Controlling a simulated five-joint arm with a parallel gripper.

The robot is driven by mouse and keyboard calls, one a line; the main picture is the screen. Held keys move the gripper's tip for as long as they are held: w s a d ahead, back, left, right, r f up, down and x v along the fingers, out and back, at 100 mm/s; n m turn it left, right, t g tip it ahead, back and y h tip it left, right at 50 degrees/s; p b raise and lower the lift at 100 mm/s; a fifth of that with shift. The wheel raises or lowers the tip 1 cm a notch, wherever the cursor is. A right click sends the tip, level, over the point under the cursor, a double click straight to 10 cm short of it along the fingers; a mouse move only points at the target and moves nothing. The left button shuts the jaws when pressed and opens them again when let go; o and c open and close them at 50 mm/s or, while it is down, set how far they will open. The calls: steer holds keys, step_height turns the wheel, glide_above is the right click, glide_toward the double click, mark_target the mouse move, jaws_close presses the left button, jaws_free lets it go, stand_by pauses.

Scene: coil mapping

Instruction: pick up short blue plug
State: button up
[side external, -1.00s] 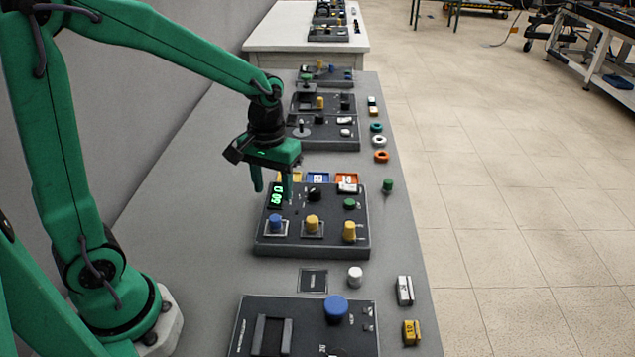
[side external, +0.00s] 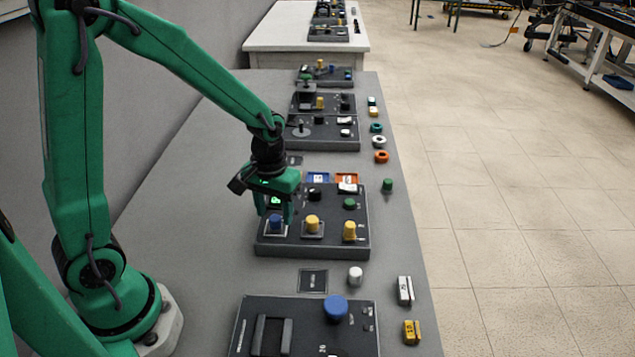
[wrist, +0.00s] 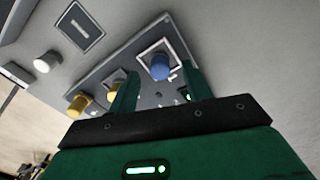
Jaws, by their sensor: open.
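The short blue plug (side external: 276,222) stands upright in a white-outlined square at the front left of the dark panel (side external: 330,248). In the wrist view the blue plug (wrist: 160,66) shows between and beyond my two green fingers. My gripper (side external: 274,212) is open, just above and around the plug in the side view. Its fingers (wrist: 158,88) are apart with nothing held between them. Whether either finger touches the plug cannot be told.
Yellow plugs (side external: 312,223) and (side external: 349,230) stand to the right on the same panel, with a black knob (side external: 315,193) and a green plug (side external: 349,204) behind. A white peg (side external: 355,276) stands in front. The table left of the panel is clear.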

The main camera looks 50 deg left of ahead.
steer(key=shift+f, duration=0.55)
steer(key=c, duration=1.1)
